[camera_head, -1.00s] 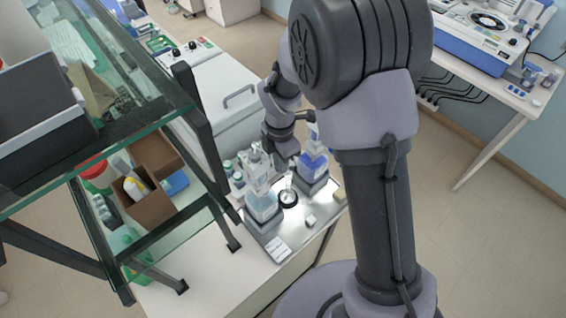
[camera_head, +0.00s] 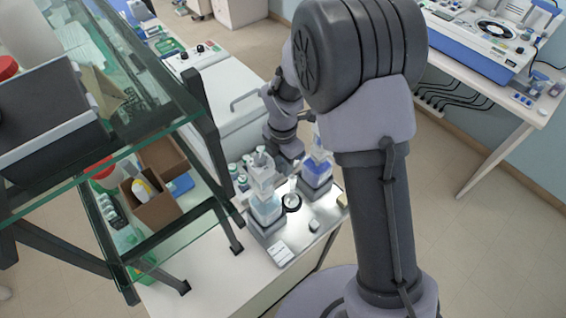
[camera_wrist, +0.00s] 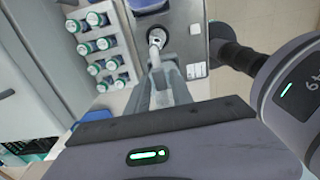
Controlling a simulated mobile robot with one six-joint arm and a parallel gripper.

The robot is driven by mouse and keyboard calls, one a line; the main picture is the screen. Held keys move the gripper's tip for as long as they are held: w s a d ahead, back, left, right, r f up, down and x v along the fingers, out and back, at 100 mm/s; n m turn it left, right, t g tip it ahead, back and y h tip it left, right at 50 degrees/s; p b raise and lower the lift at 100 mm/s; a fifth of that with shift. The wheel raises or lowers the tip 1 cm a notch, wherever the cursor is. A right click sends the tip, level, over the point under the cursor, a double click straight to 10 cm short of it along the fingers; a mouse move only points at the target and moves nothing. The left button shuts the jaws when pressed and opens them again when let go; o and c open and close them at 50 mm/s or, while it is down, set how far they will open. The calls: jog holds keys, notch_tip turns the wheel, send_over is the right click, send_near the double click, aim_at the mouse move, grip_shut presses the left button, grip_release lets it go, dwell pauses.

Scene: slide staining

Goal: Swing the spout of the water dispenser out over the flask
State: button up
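Two dispenser bottles stand on the steel tray (camera_head: 281,228) in the head view. The left one (camera_head: 265,208) holds pale blue liquid; the right one (camera_head: 318,172) has deeper blue on it. I cannot tell for sure which is the water dispenser. A small clear vessel, likely the flask (camera_head: 293,187), stands between them by a black ring. My gripper (camera_head: 287,148) is low behind the bottles, partly hidden. In the wrist view its grey fingers (camera_wrist: 168,76) point toward a round white-rimmed opening (camera_wrist: 157,38). The fingers look close together; whether they hold anything is unclear.
Several small capped bottles (camera_wrist: 102,45) stand beside the tray in the wrist view. A glass shelf (camera_head: 160,130) with boxes is close on the left. A white lidded unit (camera_head: 228,98) is behind. A small pale card (camera_head: 280,252) lies at the tray's front.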

jog(key=shift+o, duration=0.6)
jog(key=shift+r, duration=0.35)
notch_tip(320, 180, up, 17)
jog(key=p, duration=0.1)
jog(key=shift+p, duration=0.3)
jog(key=shift+f, duration=0.2)
